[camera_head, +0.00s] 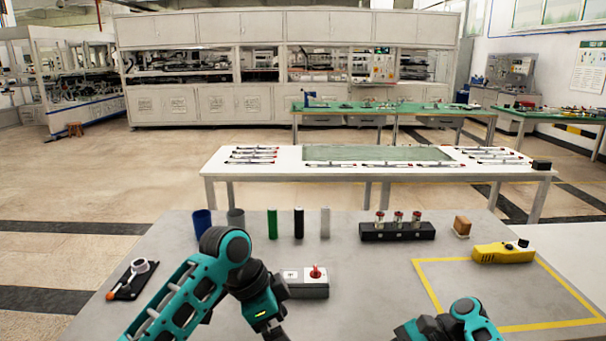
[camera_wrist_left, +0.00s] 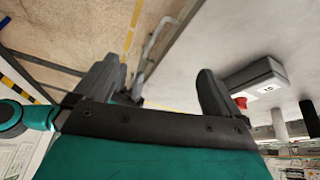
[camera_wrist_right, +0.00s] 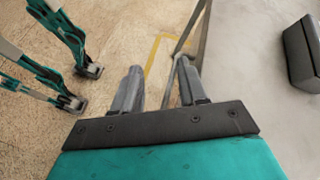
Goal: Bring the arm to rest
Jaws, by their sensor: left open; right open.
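My left arm (camera_head: 225,250) reaches in over the near edge of the grey table, bent at the elbow, and its gripper is cut off at the bottom of the head view. In the left wrist view my left gripper (camera_wrist_left: 158,88) has its fingers apart with nothing between them. Only part of my right arm (camera_head: 455,325) shows at the bottom right of the head view. In the right wrist view my right gripper (camera_wrist_right: 160,85) is open and empty, with floor and the table edge beyond it.
A grey box with a red knob (camera_head: 305,285) stands close beside my left arm. Cups, several cylinders, a black rack (camera_head: 397,232), a brown block (camera_head: 461,227) and a yellow device (camera_head: 503,253) stand farther back. The yellow-taped area (camera_head: 425,290) is clear. A black holder (camera_head: 130,282) lies left.

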